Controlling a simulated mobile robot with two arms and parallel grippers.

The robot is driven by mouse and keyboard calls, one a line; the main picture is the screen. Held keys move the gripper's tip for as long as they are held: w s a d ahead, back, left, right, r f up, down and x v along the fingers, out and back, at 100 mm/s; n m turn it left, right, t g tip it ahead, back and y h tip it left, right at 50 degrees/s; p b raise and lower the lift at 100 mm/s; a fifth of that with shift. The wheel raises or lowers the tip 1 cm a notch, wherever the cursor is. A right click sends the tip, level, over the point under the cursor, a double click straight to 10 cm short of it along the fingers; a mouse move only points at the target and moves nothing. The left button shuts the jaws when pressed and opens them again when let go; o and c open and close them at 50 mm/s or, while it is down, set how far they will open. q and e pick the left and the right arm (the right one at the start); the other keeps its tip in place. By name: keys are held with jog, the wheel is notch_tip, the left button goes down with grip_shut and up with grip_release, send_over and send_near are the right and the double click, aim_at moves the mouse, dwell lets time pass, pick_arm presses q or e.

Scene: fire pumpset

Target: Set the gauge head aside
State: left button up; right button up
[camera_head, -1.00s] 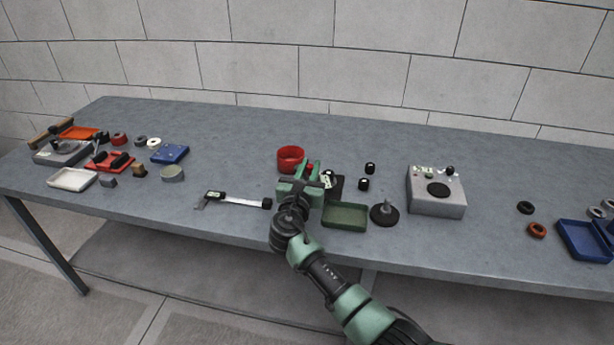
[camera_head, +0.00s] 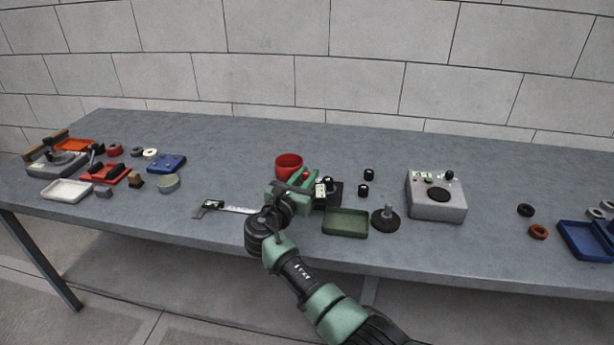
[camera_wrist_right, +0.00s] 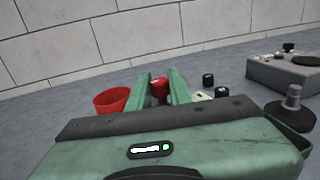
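A small red-topped part (camera_head: 306,176), likely the gauge head, is just beyond my right gripper (camera_head: 305,189), by a black stand with a pale display (camera_head: 329,190). In the right wrist view, the red part (camera_wrist_right: 159,90) shows between the two green fingers (camera_wrist_right: 161,88). The fingers are apart, and I see no clear grip on it. The gripper body hides its lower side and much of the stand. My left gripper is out of view.
A red bowl (camera_head: 289,164) is close behind the gripper. A green tray (camera_head: 346,222), a dark round base with a post (camera_head: 386,217) and a grey box (camera_head: 437,205) stand to the right. A caliper (camera_head: 222,207) lies left. Bare tabletop lies behind the bowl.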

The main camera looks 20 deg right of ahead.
jog(key=o, duration=0.3)
jog(key=shift+o, duration=0.2)
jog(key=shift+s+a, duration=0.1)
jog(key=v, duration=0.7)
jog(key=shift+s+a, duration=0.2)
jog(key=shift+s, duration=0.05)
